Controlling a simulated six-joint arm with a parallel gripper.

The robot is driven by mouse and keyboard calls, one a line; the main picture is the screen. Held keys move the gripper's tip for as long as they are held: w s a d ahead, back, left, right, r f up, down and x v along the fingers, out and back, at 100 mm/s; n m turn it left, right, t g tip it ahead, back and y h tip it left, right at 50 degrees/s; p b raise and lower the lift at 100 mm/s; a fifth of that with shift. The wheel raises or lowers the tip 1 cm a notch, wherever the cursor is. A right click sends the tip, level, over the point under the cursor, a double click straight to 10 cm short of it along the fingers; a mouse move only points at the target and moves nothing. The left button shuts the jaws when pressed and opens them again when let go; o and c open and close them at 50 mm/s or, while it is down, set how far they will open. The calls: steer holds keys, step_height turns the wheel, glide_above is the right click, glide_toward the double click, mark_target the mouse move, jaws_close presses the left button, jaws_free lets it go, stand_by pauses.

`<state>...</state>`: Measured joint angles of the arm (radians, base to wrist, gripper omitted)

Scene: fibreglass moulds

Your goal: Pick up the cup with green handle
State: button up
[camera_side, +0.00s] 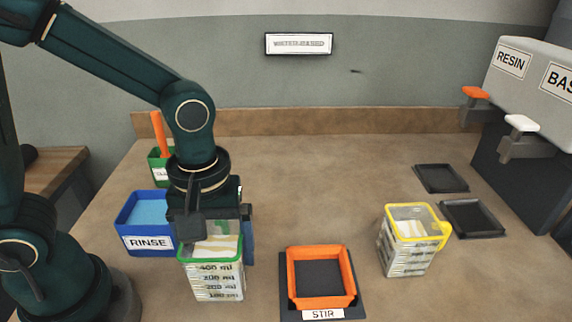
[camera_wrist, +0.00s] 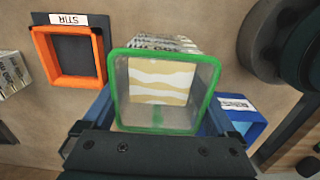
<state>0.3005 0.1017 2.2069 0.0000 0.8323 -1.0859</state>
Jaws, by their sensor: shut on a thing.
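The cup with green handle (camera_side: 214,280) is a clear square measuring cup with a green rim and printed ml marks. In the side view it stands upright at the front left, right below my gripper (camera_side: 211,228). In the wrist view the cup (camera_wrist: 160,80) fills the middle, its green rim facing the camera. My gripper (camera_wrist: 155,112) is shut on it, with one blue finger along each side. The handle is mostly hidden by my gripper. I cannot tell whether the cup's base touches the table.
The blue RINSE tub (camera_side: 147,242) stands close on the left, a green holder with an orange stick (camera_side: 158,140) behind it. The orange STIR frame (camera_side: 321,298) is to the right, then a yellow-rimmed cup (camera_side: 405,250). Dispensers and black trays (camera_side: 473,218) are far right. The table's middle back is clear.

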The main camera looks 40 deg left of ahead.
steer(key=shift+f, duration=1.7)
steer(key=shift+f, duration=0.15)
steer(key=o, duration=1.6)
step_height(320, 180, up, 12)
steer(key=a+m+t, duration=0.1)
steer(key=m, duration=0.1)
steer(key=s+a+m+t, duration=0.1)
steer(key=a+m+t, duration=0.1)
steer(key=m, duration=0.1)
steer(key=s+a+m+t, duration=0.1)
steer(key=a+m+t, duration=0.1)
steer(key=m, duration=0.1)
steer(key=shift+s+a+r, duration=0.2)
steer(key=shift+s+a, duration=0.05)
steer(key=shift+a+f+m+t, duration=0.1)
steer(key=shift+a+m+t, duration=0.15)
steer(key=shift+m, duration=0.25)
steer(key=shift+c, duration=1)
